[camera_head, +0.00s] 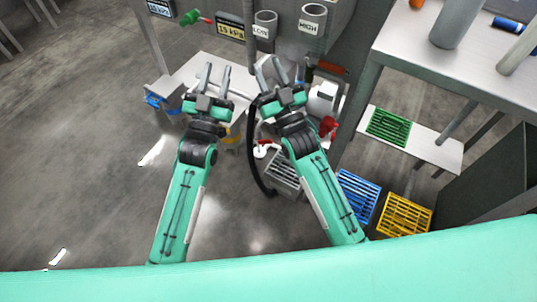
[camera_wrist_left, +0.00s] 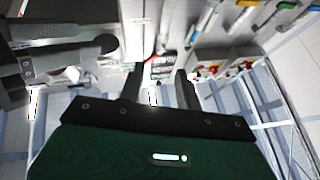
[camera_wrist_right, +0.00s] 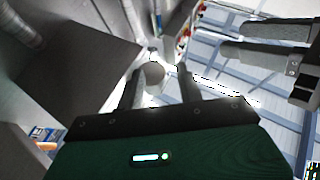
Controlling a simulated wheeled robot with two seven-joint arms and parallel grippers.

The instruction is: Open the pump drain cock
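I cannot tell for sure which fitting is the pump drain cock. A small red-and-white fitting (camera_head: 263,149) sits low in the head view, left of my right forearm. A red part (camera_head: 328,127) shows to the right of my right wrist, below a white rounded body (camera_head: 323,97) that is partly hidden by my arm. My left gripper (camera_head: 216,76) is open and empty, pointing away from me. My right gripper (camera_head: 280,74) is open and empty beside it, apart from both red parts. The fingers also stand apart in the left wrist view (camera_wrist_left: 157,78) and the right wrist view (camera_wrist_right: 160,80).
A black hose (camera_head: 252,150) hangs between my arms. Two grey cups (camera_head: 313,18) and a kPa display (camera_head: 231,28) are on the panel ahead. A blue fitting (camera_head: 155,102) is at left. Blue (camera_head: 357,197) and yellow crates (camera_head: 404,215) stand right. Left floor is free.

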